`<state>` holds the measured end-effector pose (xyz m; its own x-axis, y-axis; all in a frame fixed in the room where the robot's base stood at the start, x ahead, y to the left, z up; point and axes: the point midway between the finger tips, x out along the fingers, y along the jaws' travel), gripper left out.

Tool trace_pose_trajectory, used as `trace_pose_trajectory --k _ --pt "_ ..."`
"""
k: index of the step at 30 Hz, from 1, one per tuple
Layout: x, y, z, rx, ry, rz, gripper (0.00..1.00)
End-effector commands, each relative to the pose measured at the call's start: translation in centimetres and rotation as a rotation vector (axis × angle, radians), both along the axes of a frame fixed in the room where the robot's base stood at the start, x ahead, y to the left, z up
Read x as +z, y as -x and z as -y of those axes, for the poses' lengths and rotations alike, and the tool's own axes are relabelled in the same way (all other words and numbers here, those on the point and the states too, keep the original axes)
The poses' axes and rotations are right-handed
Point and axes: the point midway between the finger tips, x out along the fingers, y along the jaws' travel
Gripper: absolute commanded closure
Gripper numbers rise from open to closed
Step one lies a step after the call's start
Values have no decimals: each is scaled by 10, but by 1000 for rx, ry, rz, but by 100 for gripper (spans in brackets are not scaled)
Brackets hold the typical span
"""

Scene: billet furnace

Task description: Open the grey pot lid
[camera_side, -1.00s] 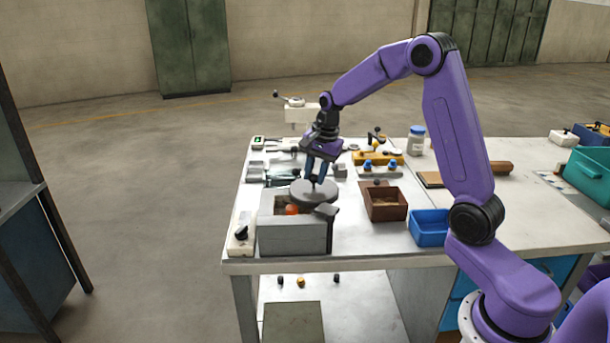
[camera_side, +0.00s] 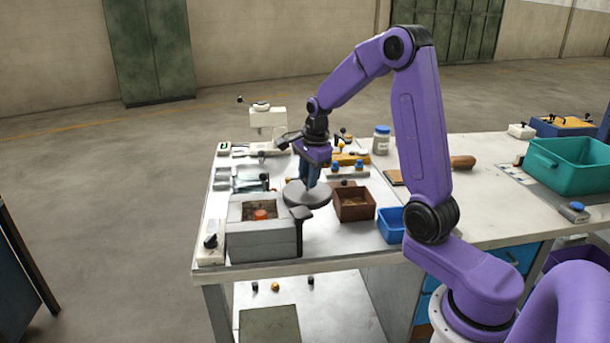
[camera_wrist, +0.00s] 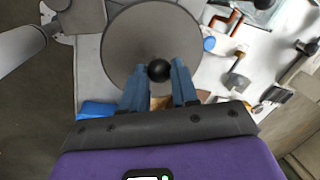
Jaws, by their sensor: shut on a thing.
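The grey round lid (camera_side: 307,194) is beside the right edge of the grey square pot (camera_side: 262,240) in the side view. The pot's mouth is uncovered and an orange-red piece (camera_side: 260,214) shows inside. My gripper (camera_side: 309,182) is shut on the lid's knob, with its fingers pointing down.
A brown box (camera_side: 354,203) stands just right of the lid, with a blue bin (camera_side: 390,224) beyond it. A dark-topped post (camera_side: 300,228) rises at the pot's right side. A white switch box (camera_side: 210,250) is left of the pot. Tools and small parts lie behind.

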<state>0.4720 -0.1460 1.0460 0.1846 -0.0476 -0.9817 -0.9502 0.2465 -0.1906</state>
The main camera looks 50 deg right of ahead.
Motion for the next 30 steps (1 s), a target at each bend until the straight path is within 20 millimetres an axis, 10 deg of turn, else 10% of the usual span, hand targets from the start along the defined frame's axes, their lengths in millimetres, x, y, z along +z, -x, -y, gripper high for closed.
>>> trace_pose_trajectory --k 12,13,15,30 --pt "2 0 1 -5 2 6 100" --pt "2 -1 0 -5 2 6 64" --pt "1 0 0 -5 1 5 46" --pt "19 3 0 -5 2 7 46"
